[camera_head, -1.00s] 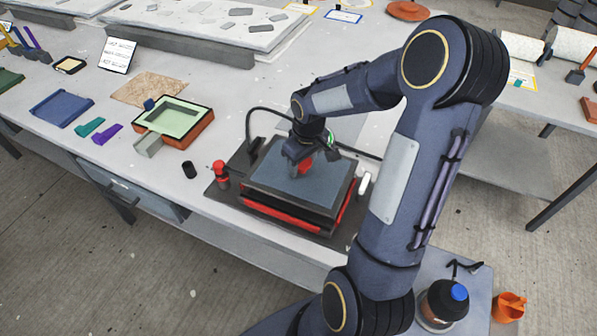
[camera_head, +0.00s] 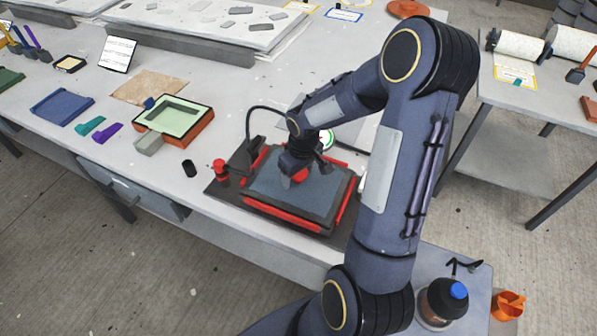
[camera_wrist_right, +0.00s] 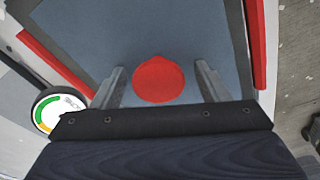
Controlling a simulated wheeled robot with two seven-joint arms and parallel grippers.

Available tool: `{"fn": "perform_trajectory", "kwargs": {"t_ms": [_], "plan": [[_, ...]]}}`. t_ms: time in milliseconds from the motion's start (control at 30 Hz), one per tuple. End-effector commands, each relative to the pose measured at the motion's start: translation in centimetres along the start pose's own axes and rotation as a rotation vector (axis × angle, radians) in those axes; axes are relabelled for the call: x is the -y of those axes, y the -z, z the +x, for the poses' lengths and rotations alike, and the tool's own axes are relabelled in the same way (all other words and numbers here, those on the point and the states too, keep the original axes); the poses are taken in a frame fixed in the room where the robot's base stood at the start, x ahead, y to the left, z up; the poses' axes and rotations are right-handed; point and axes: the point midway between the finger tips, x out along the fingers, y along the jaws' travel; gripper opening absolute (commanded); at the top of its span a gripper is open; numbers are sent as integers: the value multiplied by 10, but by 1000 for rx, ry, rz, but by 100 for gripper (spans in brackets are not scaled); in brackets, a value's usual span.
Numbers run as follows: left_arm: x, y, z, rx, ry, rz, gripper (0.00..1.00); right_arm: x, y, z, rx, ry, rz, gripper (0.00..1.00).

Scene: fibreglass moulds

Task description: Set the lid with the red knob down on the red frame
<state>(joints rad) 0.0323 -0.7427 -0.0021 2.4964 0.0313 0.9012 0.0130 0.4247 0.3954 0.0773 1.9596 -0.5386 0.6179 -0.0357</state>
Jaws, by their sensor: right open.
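The lid is a grey-blue plate (camera_head: 318,198) with a red knob (camera_head: 300,175), and it lies level inside or on the red frame (camera_head: 282,215). Red bars of the frame show along several sides of the lid. My right gripper (camera_head: 297,170) is low over the lid at the knob. In the right wrist view the knob (camera_wrist_right: 159,80) sits between the two open fingers, with a gap on each side. Whether the lid rests fully flat under the arm is partly hidden. My left gripper is not in view.
A round gauge (camera_wrist_right: 47,112) is beside the frame. An orange mould with a green inside (camera_head: 175,118) is further left. A blue-capped bottle (camera_head: 444,300) is at the lower right.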

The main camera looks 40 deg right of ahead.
Motion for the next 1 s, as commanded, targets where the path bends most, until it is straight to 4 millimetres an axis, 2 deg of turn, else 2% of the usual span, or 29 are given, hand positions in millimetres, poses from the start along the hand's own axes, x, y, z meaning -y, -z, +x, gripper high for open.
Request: {"fn": "perform_trajectory", "kwargs": {"t_ms": [133, 233, 600, 700, 867, 1000], "plan": [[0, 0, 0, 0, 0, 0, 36, -1, 1, -4, -2, -1, 1, 68], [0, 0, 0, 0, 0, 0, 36, -1, 1, -14, -4, -2, 2, 68], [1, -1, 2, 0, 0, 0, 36, -1, 1, -90, -5, -3, 1, 68], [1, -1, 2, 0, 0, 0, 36, -1, 1, -105, -4, -2, 1, 68], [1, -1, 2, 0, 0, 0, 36, 1, 0, -119, -4, -1, 1, 68], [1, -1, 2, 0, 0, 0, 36, 16, -12, -139, -42, 13, 21, 68]]}}
